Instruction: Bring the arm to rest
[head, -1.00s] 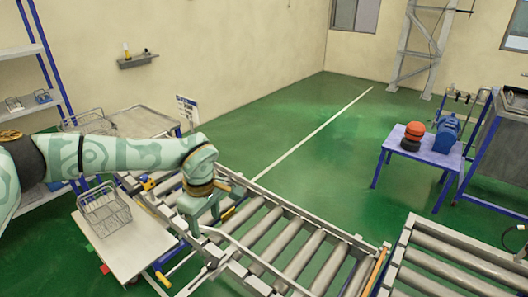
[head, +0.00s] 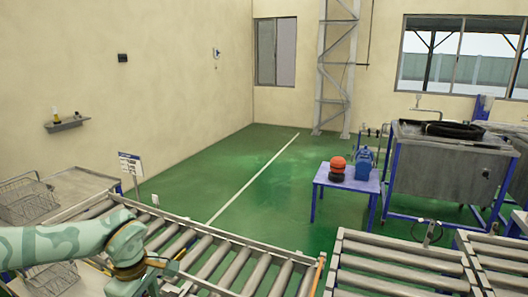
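My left arm, pale green with darker swirls, comes in from the left edge in the head view. Its wrist bends down at the lower left, and my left gripper (head: 150,284) is partly cut off by the bottom edge. I cannot make out its fingertips or whether it holds anything. It is over or beside the left end of the roller conveyor (head: 232,268). My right arm and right gripper are not in view.
A wire basket (head: 25,200) and a trolley top (head: 80,186) are at the left. A second roller conveyor (head: 400,268) lies right of a gap. A blue table (head: 346,184) bears an orange-and-black item (head: 337,168) and a blue machine (head: 364,164). A metal tank (head: 445,170) stands behind. Green floor is clear mid-view.

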